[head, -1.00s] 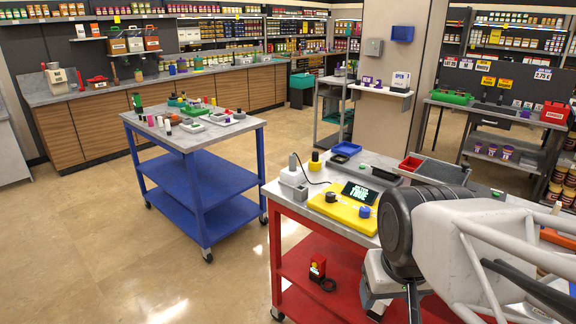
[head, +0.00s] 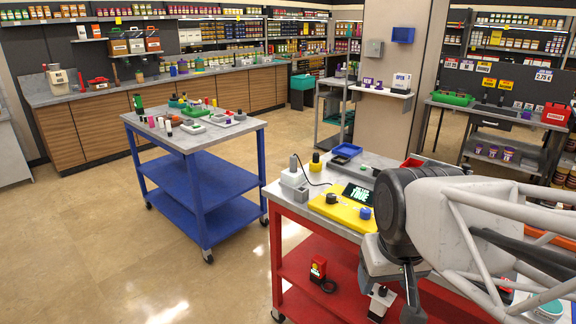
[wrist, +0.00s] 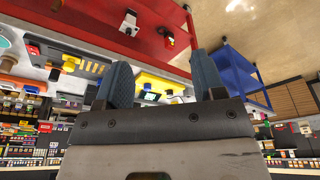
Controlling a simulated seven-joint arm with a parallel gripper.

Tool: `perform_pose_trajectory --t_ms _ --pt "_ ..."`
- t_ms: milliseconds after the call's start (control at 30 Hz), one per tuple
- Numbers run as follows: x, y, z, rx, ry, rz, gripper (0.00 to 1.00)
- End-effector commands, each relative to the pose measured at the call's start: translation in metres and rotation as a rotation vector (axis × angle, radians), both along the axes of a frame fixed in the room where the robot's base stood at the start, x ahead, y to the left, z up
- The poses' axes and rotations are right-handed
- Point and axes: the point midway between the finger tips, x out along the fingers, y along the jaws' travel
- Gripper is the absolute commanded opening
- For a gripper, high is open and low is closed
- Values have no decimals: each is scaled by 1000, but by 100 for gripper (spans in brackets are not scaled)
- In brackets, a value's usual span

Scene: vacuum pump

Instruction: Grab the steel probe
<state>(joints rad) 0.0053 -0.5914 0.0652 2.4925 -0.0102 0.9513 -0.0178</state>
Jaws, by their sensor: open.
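I cannot single out the steel probe with certainty. A grey upright handle (head: 293,163) stands in a white holder (head: 294,181) at the left end of the red cart's top. A dark cable runs from there toward a yellow device (head: 345,209) with a lit display and knobs. My gripper (wrist: 161,78) is open and empty, with its two blue-grey fingers apart in the wrist view. The yellow device (wrist: 160,83) shows between and beyond the fingers. In the head view my gripper hangs at the cart's front side, apart from the handle, partly hidden by my arm.
A blue cart (head: 195,185) stands left, across open floor.

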Motion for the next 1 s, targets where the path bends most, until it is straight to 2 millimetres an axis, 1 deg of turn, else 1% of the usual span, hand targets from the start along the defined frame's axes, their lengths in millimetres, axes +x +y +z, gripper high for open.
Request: perform_pose_trajectory --t_ms 267,500,733,1000 --pt "56 2 28 -16 19 82 63" --pt "110 6 50 -31 36 164 63" --pt "163 9 66 -43 51 241 63" --pt "227 14 79 -58 69 333 63"
